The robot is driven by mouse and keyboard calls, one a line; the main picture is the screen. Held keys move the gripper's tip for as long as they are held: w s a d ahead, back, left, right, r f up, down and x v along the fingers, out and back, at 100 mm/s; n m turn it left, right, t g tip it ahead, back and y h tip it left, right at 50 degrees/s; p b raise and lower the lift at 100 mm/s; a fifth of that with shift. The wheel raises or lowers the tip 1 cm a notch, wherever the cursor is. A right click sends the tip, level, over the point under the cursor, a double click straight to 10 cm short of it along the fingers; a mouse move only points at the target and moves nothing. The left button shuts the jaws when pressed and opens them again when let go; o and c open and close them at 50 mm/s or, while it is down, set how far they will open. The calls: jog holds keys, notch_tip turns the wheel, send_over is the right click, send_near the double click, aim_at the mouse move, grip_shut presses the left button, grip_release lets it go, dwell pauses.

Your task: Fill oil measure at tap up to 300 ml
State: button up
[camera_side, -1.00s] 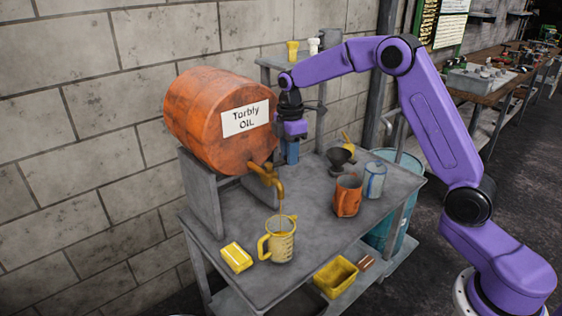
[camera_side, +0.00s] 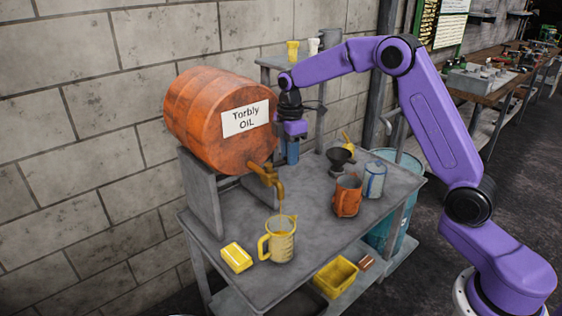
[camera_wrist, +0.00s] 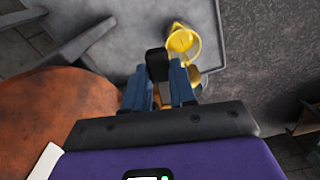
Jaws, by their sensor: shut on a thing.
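The yellow oil measure (camera_side: 279,243), a jug with a handle, stands upright on the grey bench below the brass tap (camera_side: 268,178) of the orange oil drum (camera_side: 195,115). A thin stream of oil (camera_side: 281,205) runs from the tap into the measure. The level inside cannot be read. My gripper (camera_side: 292,160) points down beside the drum, above the bench. In the wrist view my gripper (camera_wrist: 160,82) has its blue fingers shut on a dark piece that appears to be the tap's lever (camera_wrist: 157,64).
On the bench (camera_side: 320,228), a yellow block (camera_side: 237,257) lies left of the measure. An orange jug (camera_side: 347,195), a grey-blue can (camera_side: 375,180) and a dark funnel (camera_side: 340,157) stand to the right. A yellow bin (camera_side: 336,277) sits on the lower shelf.

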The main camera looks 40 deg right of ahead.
jog(key=shift+w+r+n, duration=0.1)
jog(key=shift+w+n, duration=0.85)
jog(key=shift+n, duration=0.55)
jog(key=o, duration=1.6)
jog(key=shift+s, duration=0.1)
notch_tip(320, 180, up, 6)
jog(key=shift+f, duration=0.1)
